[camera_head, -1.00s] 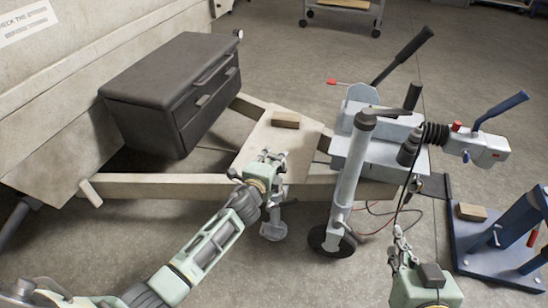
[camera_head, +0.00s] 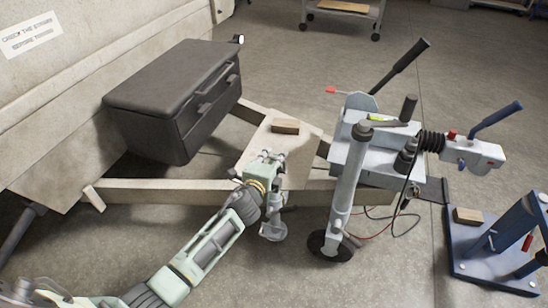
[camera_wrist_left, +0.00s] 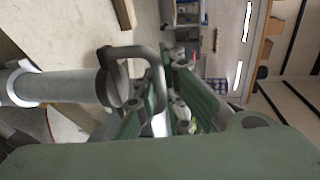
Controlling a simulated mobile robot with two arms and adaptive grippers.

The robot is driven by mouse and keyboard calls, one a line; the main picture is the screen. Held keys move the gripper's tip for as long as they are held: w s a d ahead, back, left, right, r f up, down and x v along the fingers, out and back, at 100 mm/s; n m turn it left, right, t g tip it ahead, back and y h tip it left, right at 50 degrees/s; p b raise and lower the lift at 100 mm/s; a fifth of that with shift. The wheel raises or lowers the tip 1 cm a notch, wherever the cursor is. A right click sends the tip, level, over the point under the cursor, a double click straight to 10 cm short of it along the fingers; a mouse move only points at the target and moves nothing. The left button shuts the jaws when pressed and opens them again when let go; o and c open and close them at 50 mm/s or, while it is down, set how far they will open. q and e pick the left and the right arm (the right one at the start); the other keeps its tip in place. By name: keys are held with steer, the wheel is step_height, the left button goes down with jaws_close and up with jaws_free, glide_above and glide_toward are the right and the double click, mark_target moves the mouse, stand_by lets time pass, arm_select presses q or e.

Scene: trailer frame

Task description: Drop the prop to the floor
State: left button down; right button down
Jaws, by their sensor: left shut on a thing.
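The prop (camera_head: 273,230), a short grey leg with a round foot, stands at the trailer frame just below my left gripper (camera_head: 268,158). The gripper hides its upper part in the head view. In the left wrist view the prop is a thick grey tube (camera_wrist_left: 65,90) with a dark cap and a bent grey handle (camera_wrist_left: 135,52). The handle runs in between the fingers of my left gripper (camera_wrist_left: 172,100), which is shut on it. The foot seems close to the floor; I cannot tell whether it touches. My right gripper is not in view.
The jockey wheel (camera_head: 345,185) stands close on the right, with cables (camera_head: 395,232) beside it. The grey toolbox (camera_head: 175,95) is at the left. A wooden block (camera_head: 286,127) lies on the frame plate. A blue stand (camera_head: 490,250) is at the right. Floor in front is clear.

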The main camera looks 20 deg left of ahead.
arm_select(q)
steer(key=shift+w+r, duration=0.1)
steer(key=shift+r, duration=0.1)
steer(key=c, duration=1.8)
jaws_free()
steer(key=shift+c, duration=0.2)
steer(key=s+r, duration=0.2)
steer(key=s, duration=1)
steer(key=shift+a, duration=0.25)
